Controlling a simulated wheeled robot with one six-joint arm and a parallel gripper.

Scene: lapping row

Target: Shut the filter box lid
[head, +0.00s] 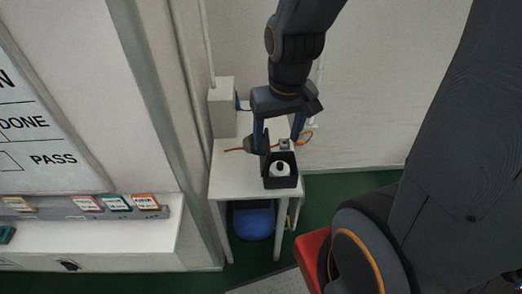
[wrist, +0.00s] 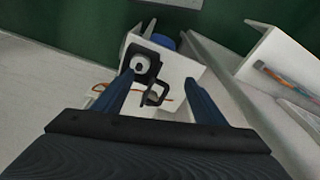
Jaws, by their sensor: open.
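The black filter box (head: 281,183) stands on a small white table (head: 232,186). It is open at the top, with a white round filter with a dark centre (head: 280,168) inside. A dark upright piece, seemingly the raised lid (head: 265,163), stands at the box's left rear. In the wrist view the box (wrist: 152,58) lies ahead, with a dark frame-like piece (wrist: 157,94) on its near side. My gripper (head: 280,143) is open and empty, above and behind the box. In the wrist view my gripper's fingers (wrist: 158,78) are spread around the dark piece; contact cannot be told.
A grey box (head: 222,108) stands at the table's back left by the wall. An orange cable (head: 236,150) and a small grey fitting (head: 284,144) lie behind the filter box. A blue container (head: 253,222) is beneath the table. A white shelf with labels (head: 90,240) is at left.

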